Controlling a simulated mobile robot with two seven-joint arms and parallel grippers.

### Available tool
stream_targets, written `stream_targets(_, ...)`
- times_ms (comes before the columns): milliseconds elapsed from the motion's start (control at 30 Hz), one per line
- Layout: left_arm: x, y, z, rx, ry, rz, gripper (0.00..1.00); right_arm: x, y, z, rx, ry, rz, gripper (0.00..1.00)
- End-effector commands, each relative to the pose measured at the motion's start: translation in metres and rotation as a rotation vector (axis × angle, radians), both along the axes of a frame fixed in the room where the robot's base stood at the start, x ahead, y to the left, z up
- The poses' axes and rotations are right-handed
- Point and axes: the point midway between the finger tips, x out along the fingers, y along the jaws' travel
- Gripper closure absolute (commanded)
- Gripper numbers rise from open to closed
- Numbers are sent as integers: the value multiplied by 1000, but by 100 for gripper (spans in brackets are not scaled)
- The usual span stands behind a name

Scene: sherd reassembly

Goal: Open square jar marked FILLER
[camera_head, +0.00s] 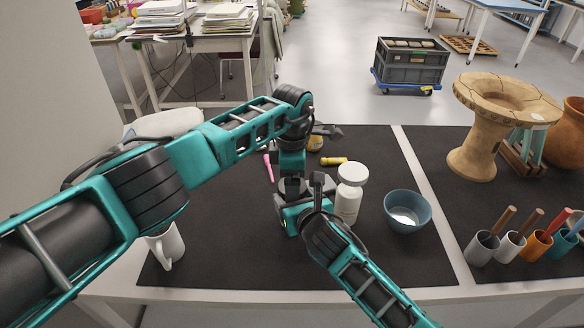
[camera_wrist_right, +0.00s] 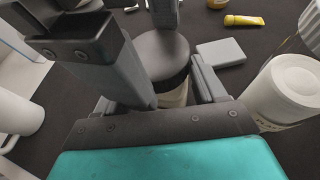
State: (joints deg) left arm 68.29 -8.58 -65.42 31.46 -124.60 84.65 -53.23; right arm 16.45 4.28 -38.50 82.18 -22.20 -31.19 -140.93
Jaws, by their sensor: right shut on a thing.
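A jar with a round grey lid (camera_wrist_right: 160,55) and a cream body (camera_wrist_right: 176,96) stands between the fingers of my right gripper (camera_wrist_right: 168,78) in the right wrist view. The lid sits on the jar, with a dark band below it. My right gripper (camera_head: 303,207) is shut on the jar body; in the head view the arms mostly hide the jar. No FILLER marking is readable. My left gripper (camera_head: 291,184) points down over the same spot, close to the jar; its fingertips are largely hidden, so I cannot tell how far they are apart.
A white lidded jar (camera_head: 348,192) with partly readable lettering stands close on the right. Beyond it is a blue bowl (camera_head: 407,210). A yellow tube (camera_head: 333,161) and a pink tool (camera_head: 268,167) lie behind. A white mug (camera_head: 165,245) stands at the left. The front of the dark mat (camera_head: 225,270) is clear.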

Motion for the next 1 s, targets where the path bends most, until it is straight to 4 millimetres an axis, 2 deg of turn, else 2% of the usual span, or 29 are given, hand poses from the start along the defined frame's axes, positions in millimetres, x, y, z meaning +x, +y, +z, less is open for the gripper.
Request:
stream_targets(33, 0, 0, -4, 0, 2, 1, 10, -2, -3, -7, -13, 13, -4, 100)
stream_targets(367, 0, 0, -7, 0, 0, 0, 11, -2, -3, -7, -12, 12, -5, 100)
stream_targets(900, 0, 0, -6, 1, 2, 0, 62, -2, -3, -7, -11, 13, -5, 100)
stream_targets(1000, -1, 0, -6, 1, 2, 1, 68, -2, -3, -7, -11, 13, -5, 100)
